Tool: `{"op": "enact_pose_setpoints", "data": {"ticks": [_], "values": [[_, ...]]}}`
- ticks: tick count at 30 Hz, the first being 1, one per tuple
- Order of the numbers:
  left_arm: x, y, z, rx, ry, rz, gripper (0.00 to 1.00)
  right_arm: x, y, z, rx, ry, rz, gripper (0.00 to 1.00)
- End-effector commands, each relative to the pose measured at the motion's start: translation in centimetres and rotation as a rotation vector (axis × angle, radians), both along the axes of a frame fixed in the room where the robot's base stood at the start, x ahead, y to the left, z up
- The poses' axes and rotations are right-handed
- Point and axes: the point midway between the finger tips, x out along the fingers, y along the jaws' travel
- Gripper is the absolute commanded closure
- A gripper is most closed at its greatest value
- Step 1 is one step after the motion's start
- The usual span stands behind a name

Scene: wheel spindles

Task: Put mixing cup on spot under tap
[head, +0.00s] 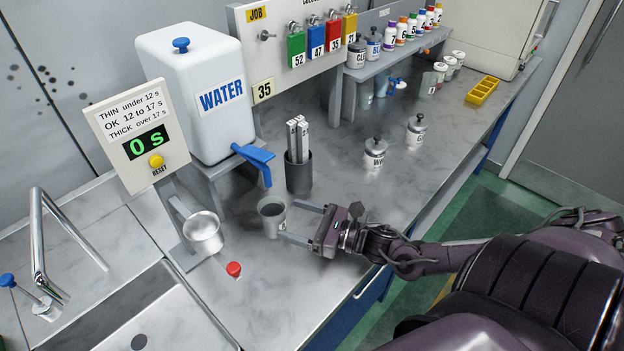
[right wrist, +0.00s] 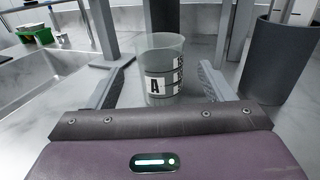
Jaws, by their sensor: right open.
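The mixing cup (head: 272,217) is a translucent grey cup standing upright on the steel bench. In the right wrist view the cup (right wrist: 164,72) shows a label with the letter A. My right gripper (head: 291,221) is open and low over the bench, with its fingertips one on each side of the cup's near part. In the right wrist view the cup stands between the fingers (right wrist: 161,72), with gaps on both sides. The blue tap (head: 255,158) juts from the white water tank (head: 202,95), above and behind the cup. No marked spot under it can be made out. My left gripper is out of view.
A dark holder (head: 299,175) with metal strips stands close behind the cup. A metal cup on a stand (head: 203,234) and a red-knobbed part (head: 233,269) are to its left. The sink (head: 150,315) is at front left. Lidded weights (head: 374,153) stand farther right.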

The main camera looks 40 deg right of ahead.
Motion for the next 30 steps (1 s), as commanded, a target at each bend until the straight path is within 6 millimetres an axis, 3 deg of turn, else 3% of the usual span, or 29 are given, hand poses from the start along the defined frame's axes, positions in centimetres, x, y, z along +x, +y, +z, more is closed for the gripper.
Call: {"op": "enact_pose_setpoints", "data": {"ticks": [3, 9, 30], "values": [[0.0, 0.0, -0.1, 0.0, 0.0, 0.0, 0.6, -1.6, -0.8, -0.1, -0.002, 0.005, 0.004, 0.25], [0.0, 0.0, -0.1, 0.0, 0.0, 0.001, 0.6, -3.0, -1.7, 0.0, -0.001, 0.002, 0.001, 0.25], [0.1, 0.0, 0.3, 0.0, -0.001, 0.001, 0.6, -3.2, -1.9, 0.4, 0.0, 0.0, 0.0, 0.25]]}}
